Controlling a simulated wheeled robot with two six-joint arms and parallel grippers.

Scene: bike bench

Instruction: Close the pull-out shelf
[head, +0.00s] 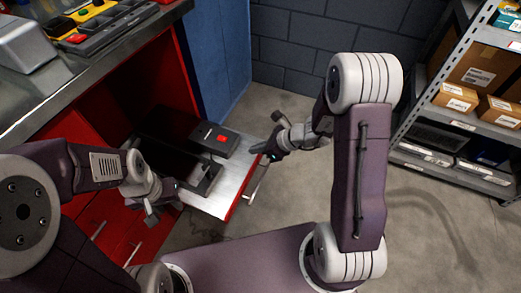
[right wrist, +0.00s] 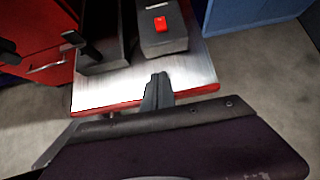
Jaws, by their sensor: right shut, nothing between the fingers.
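The pull-out shelf (head: 229,188) has a bare metal top and a red front edge, and stands out from the red cabinet. It also shows in the right wrist view (right wrist: 185,72). A black box with a red switch (head: 214,140) and a long dark tray (head: 203,180) sit on it. My right gripper (head: 262,153) is at the shelf's front edge, shut and empty; in the right wrist view its tips (right wrist: 158,78) overlap the metal top, and contact is unclear. My left gripper (head: 151,217) is beside the shelf's near left side; its jaw opening is too small to make out.
A red cabinet (head: 88,213) with drawer handles stands at the left under a workbench (head: 95,66) carrying tools and a grey box. A blue panel (head: 222,50) stands behind the shelf. A storage rack (head: 425,112) with cartons is at the right. The floor between is clear.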

